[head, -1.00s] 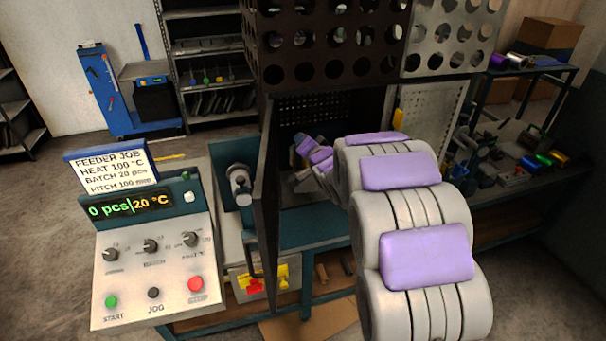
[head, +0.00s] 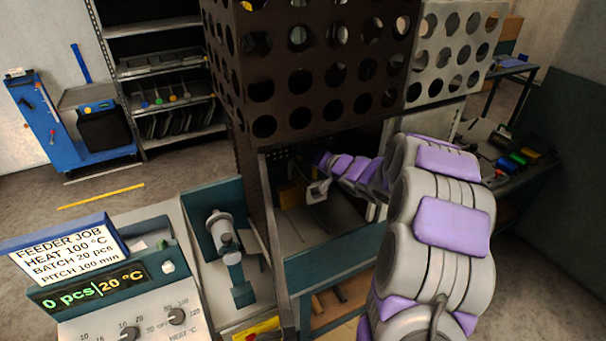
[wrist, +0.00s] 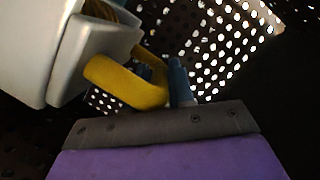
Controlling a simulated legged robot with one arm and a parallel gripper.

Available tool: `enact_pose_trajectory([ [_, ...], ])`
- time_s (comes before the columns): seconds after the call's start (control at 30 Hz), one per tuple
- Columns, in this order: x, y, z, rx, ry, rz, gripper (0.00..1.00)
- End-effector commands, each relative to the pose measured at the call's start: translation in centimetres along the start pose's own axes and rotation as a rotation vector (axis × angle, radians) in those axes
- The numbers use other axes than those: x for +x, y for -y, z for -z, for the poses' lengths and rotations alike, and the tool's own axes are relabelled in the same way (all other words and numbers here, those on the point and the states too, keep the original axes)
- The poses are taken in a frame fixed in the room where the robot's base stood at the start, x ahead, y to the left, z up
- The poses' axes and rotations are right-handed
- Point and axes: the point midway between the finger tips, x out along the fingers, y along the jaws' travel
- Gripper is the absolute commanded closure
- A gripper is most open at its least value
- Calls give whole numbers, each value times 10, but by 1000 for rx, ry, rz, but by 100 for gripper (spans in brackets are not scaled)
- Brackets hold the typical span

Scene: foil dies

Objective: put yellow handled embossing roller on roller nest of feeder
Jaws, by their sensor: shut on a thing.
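My arm reaches into a dark perforated enclosure, with my gripper (head: 316,192) small and shadowed near its opening. The gripper is shut on the yellow handled embossing roller. In the wrist view the curved yellow handle (wrist: 125,82) shows beside pale grey blocks; the roller's body cannot be made out there. The feeder's control box (head: 105,285) stands at the lower left, its display reading 0 pcs and 20 °C. A teal unit with a grey cylindrical part (head: 222,235) stands beside it. I cannot clearly identify the roller nest.
The dark perforated enclosure (head: 310,75) rises in the middle, with its walls close around my gripper. A light perforated panel (head: 452,60) adjoins it. A blue cart (head: 70,125) and a shelf rack (head: 160,70) stand behind at the left, with open floor before them.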

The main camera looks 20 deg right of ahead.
Motion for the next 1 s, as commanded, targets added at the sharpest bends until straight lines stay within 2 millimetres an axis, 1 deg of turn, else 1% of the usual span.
enact_pose_trajectory([
  [0.03, 4, -9, -10, 1, -1, 1, 100],
  [0.1, 7, -20, -19, 1, -1, 1, 100],
  [0.4, 20, -59, -59, 0, -1, 3, 100],
  [0.6, 24, -74, -70, -2, -5, 4, 100],
  [0.8, 25, -80, -75, -1, -4, 3, 100],
  [1.0, 31, -99, -93, 1, -1, 1, 100],
])
